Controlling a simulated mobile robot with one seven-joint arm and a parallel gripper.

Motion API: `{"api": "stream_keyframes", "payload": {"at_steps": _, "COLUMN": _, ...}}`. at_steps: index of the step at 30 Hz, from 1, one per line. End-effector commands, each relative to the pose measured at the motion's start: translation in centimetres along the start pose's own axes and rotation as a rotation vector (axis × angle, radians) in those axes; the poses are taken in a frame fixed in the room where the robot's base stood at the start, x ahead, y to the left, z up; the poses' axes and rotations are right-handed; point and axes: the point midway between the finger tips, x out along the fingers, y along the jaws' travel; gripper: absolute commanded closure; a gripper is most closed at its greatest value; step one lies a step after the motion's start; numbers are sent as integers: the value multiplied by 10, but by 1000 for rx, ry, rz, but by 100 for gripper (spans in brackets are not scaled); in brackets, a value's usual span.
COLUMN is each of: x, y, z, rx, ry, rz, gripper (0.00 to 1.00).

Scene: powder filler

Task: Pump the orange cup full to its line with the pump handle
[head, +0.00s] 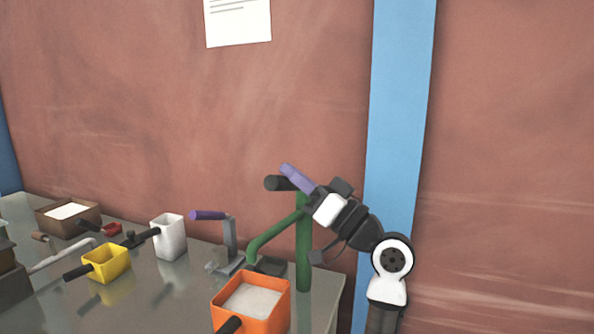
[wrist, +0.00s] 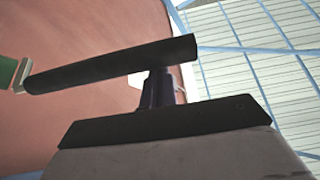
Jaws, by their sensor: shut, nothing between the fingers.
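The orange cup (head: 276,318) stands at the table's front right with white powder (head: 253,301) inside, its surface below the rim. I cannot see its line. Its black handle points toward the lower left. The green pump (head: 303,245) rises behind it, its bent green spout reaching down toward the cup. The black pump handle (head: 274,183) is at the top of the post; it crosses the wrist view as a dark bar (wrist: 110,65). My gripper's purple fingers (head: 289,170) are shut and empty, crossing the handle. In the wrist view the bar partly hides the fingers (wrist: 160,88); contact is unclear.
A purple-gripped lever (head: 208,215) on a metal stand is left of the pump. A white cup (head: 170,240), yellow cup (head: 107,262), red scoop (head: 112,229) and brown powder box (head: 87,219) stand further left. The table edge is right of the pump.

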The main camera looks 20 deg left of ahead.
Motion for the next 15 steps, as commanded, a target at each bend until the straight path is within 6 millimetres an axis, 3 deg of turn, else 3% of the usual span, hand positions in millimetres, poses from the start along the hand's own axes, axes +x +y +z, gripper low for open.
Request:
{"api": "stream_keyframes", "payload": {"at_steps": 8, "x": -1, "y": 0, "z": 2, "rx": -5, "ry": 0, "rz": -3, "gripper": 100}}
{"api": "stream_keyframes", "payload": {"at_steps": 15, "x": -10, "y": 2, "z": 16, "rx": -51, "ry": -1, "rz": -30, "gripper": 100}}
